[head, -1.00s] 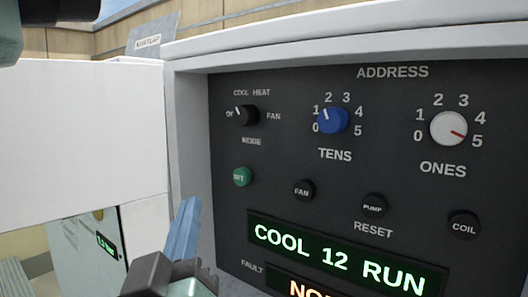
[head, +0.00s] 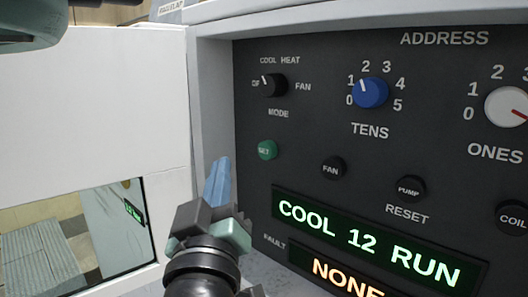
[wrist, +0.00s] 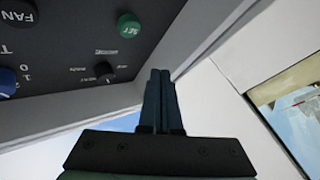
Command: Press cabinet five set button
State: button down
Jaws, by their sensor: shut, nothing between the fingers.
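The green SET button (head: 267,150) sits on the dark control panel (head: 300,130), below the MODE knob (head: 274,85) and left of the black FAN button (head: 333,168). My gripper (head: 220,165) is shut and empty, its blue fingers pointing up, left of and a little below the SET button in the head view. There is a gap between fingertips and button. In the wrist view the panel appears upside down, with the SET button (wrist: 129,26) at upper left of the shut fingers (wrist: 160,75), apart from them. The display reads COOL 12 RUN, and the fault line NONE.
The blue TENS knob (head: 370,92) and white ONES knob (head: 508,106) are further right. PUMP (head: 411,188) and COIL (head: 514,217) buttons lie below them. The white cabinet frame (head: 212,100) stands out along the panel's left side, close to my fingers.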

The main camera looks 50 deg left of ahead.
aim_at(260, 150)
jog(key=shift+w+a+b, duration=0.15)
jog(key=shift+w, duration=1.3)
jog(key=shift+w+a+b, duration=0.15)
jog(key=shift+w, duration=1.3)
jog(key=shift+w, duration=0.15)
jog(key=shift+w, duration=0.25)
jog(key=shift+w+a+b, duration=0.1)
jog(key=shift+w+b, duration=0.2)
jog(key=shift+w, duration=0.35)
dwell(0.5)
jog(key=shift+s, duration=1.05)
jog(key=shift+s, duration=0.1)
jog(key=shift+s+d+p, duration=0.2)
jog(key=shift+s, duration=1)
jog(key=shift+s+d+p, duration=0.15)
jog(key=shift+s, duration=1.05)
